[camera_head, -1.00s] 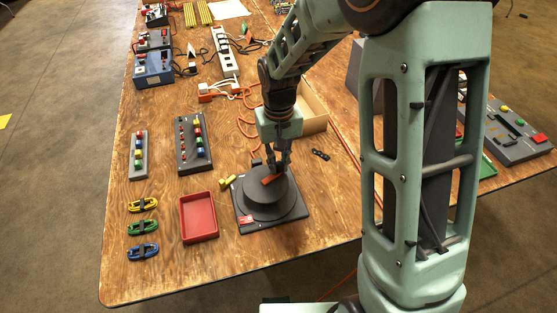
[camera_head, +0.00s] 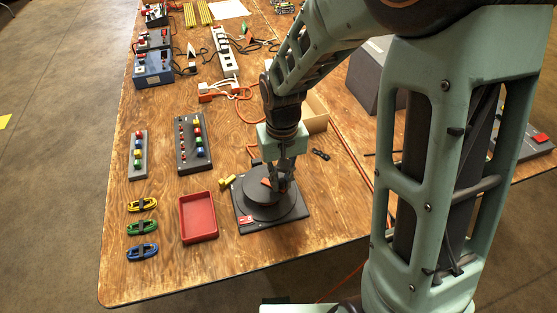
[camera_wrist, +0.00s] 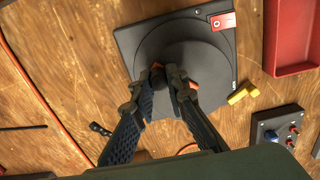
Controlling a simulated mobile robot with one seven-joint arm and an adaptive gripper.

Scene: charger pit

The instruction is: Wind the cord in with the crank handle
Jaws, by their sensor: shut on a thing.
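The cord reel (camera_head: 262,212) is a dark grey round drum on a square base near the table's front; it also shows in the wrist view (camera_wrist: 205,60). An orange crank (camera_head: 266,182) lies across its top, mostly hidden by my fingers; bits of orange show beside them in the wrist view (camera_wrist: 194,86). My gripper (camera_head: 277,186) points down over the drum, shut on the crank handle, and shows also in the wrist view (camera_wrist: 167,76). The handle itself is largely hidden between the fingertips. Orange cord (camera_head: 252,152) lies on the table behind the reel.
A red tray (camera_head: 198,217) and a yellow piece (camera_head: 226,182) lie left of the reel. A small black piece (camera_head: 321,154) lies behind it to the right. Another orange cord (camera_wrist: 42,98) crosses the wood. The table is bare right of the reel.

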